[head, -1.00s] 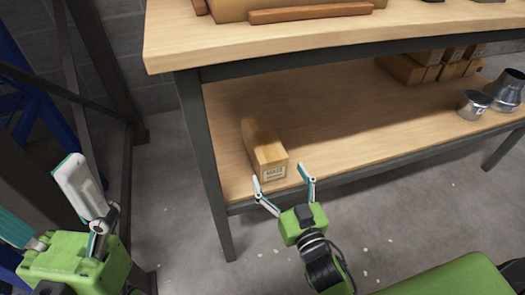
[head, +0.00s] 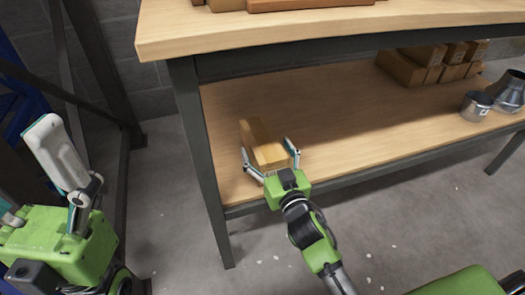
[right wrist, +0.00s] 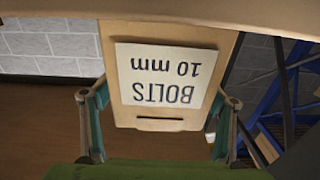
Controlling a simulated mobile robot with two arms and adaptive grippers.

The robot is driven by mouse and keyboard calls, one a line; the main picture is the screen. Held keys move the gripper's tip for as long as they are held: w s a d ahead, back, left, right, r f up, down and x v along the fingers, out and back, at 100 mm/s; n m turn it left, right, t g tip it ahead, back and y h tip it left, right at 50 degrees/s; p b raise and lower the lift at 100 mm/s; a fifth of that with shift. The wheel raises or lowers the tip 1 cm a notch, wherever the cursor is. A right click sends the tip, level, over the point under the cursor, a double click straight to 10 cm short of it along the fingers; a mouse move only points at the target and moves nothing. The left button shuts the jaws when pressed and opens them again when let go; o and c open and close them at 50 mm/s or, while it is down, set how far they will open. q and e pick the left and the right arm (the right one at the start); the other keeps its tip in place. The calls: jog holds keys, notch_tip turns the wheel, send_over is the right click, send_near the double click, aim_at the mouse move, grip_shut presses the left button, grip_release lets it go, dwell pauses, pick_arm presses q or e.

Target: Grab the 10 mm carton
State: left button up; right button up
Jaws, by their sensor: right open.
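The 10 mm carton (head: 262,142) is a small tan box on the lower shelf (head: 330,118) of the workbench, near its left end. In the right wrist view the carton (right wrist: 155,28) shows its label (right wrist: 163,75), reading "BOLTS 10 mm" upside down. My right gripper (head: 269,158) is open, with one finger on each side of the carton's near end. In the right wrist view its fingers (right wrist: 158,120) stand apart at the left and right of the carton; I cannot tell whether they touch it. My left gripper (head: 72,165) is at the left, off the bench; its jaw opening is unclear.
The tabletop (head: 300,30) overhangs the shelf. A dark bench leg (head: 200,165) stands left of the carton. Several cartons (head: 425,65) and metal duct pieces (head: 475,105) sit at the shelf's right. The middle of the shelf is clear.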

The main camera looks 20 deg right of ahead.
jog(key=c, duration=1.5)
jog(key=shift+r, duration=0.1)
